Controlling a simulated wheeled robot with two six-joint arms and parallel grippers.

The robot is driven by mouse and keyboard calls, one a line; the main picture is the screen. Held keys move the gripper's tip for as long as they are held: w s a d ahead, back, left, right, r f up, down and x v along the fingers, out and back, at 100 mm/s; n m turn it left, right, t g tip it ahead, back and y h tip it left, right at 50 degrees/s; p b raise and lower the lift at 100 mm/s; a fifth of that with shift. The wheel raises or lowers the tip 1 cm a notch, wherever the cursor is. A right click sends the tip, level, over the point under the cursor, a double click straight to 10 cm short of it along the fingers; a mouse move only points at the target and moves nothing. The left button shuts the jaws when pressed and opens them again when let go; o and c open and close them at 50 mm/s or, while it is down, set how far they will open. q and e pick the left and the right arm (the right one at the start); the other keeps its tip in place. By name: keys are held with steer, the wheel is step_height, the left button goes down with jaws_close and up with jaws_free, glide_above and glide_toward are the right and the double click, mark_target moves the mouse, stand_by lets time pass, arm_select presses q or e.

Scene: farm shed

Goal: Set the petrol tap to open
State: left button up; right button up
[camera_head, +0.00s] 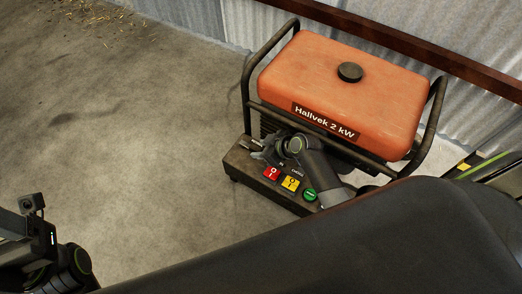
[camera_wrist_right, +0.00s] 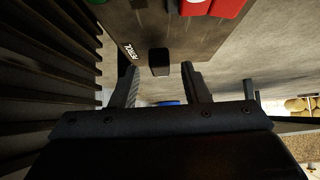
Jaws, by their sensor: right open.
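The generator's dark control panel (camera_head: 236,156) is below its orange tank. In the right wrist view the petrol tap (camera_wrist_right: 159,62) is a small black block beside a white label (camera_wrist_right: 129,50) that seems to read PETROL. My right gripper (camera_wrist_right: 158,86) is open, with one fingertip to each side of the tap in that view and visible gaps to it. I cannot tell whether the tips reach past it. In the head view my right gripper (camera_head: 262,153) is at the panel's left end and hides the tap. My left gripper (camera_head: 12,226) is partly in view, its fingers outside the picture.
A red switch (camera_head: 271,173), a yellow switch (camera_head: 290,183) and a green button (camera_head: 309,195) sit on the panel close to my right gripper. The orange tank (camera_head: 335,85) and black tube frame (camera_head: 248,82) rise behind.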

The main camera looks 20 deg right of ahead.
steer(key=shift+w+a+f, duration=0.15)
steer(key=shift+f, duration=0.25)
jaws_close()
